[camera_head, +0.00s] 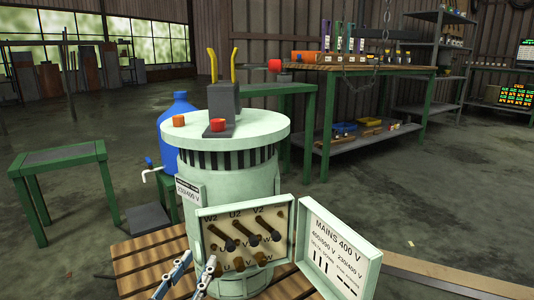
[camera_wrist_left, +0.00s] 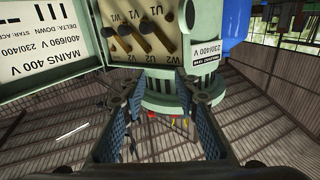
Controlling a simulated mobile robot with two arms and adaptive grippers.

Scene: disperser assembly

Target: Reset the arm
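My left gripper (camera_head: 194,268) is at the bottom of the head view, in front of and a little left of the open terminal box (camera_head: 241,240). Its two fingers are apart with nothing between them. In the left wrist view the gripper (camera_wrist_left: 160,90) also shows open and empty, pointing toward the pale green disperser housing (camera_wrist_left: 165,102). That view is upside down. The terminal box holds dark bars on brass-coloured studs marked W2, U2, V2. Its lid (camera_head: 335,250), labelled MAINS 400 V, hangs open to the right. My right gripper is not in view.
The round pale green disperser (camera_head: 228,150) stands on a wooden slatted surface (camera_head: 150,262). A blue bottle (camera_head: 180,120) is behind it at left. A small green table (camera_head: 60,157) stands left, a workbench (camera_head: 375,68) behind right. Open floor lies to the right.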

